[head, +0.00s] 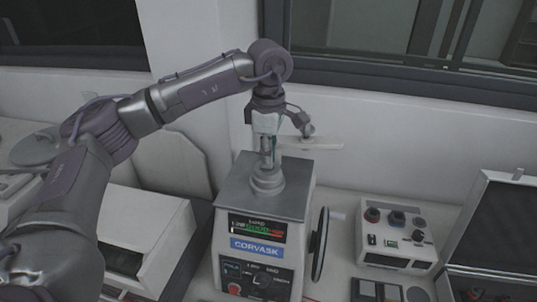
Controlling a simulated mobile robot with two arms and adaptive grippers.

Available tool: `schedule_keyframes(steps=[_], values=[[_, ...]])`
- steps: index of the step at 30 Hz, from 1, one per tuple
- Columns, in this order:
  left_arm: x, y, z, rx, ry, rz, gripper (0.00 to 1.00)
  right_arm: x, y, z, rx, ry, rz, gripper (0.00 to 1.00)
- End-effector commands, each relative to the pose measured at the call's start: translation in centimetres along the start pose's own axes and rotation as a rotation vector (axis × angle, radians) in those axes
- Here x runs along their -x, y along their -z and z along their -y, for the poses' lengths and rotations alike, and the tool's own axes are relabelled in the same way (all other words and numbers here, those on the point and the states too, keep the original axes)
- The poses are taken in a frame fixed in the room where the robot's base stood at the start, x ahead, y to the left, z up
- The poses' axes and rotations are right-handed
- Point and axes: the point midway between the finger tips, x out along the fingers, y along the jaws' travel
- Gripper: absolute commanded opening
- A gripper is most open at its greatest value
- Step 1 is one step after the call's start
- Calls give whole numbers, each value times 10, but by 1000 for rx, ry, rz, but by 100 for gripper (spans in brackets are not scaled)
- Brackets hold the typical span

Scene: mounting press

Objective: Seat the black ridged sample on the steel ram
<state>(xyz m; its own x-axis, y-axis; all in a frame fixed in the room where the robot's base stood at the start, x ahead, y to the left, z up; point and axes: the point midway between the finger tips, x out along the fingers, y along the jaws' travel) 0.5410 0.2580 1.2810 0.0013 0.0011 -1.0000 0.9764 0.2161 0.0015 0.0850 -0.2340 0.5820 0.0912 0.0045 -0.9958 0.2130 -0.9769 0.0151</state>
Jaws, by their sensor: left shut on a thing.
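My left gripper (267,152) points straight down over the top of the press (231,193), just above a round steel collar (267,180). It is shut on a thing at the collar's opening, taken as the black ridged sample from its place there. The fingers hide the thing, so its ridges do not show. The steel ram is not clear to see inside the collar. I cannot tell whether the held thing touches the ram. My right gripper is not in view.
A pale arm (325,146) sticks out right behind the gripper. A handwheel (320,243) stands on the press's right side. A control box (396,238) and an open dark case (497,235) lie farther right. A pale machine (130,233) stands left.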

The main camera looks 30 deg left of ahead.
Motion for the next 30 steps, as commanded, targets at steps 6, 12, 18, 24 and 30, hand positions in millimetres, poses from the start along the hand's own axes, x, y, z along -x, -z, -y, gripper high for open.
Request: schedule_keyframes(steps=[6, 12, 18, 24, 30], values=[[-1, 0, 0, 0, 0, 0, 0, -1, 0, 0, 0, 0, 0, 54], [-1, 0, 0, 0, 0, 0, 0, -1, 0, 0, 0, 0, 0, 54], [-4, 0, 0, 0, 0, 0, 0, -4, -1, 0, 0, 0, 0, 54], [-6, 0, 0, 0, 0, 0, 0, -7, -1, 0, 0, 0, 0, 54], [-6, 0, 0, 0, 0, 0, 0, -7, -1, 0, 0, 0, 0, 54]])
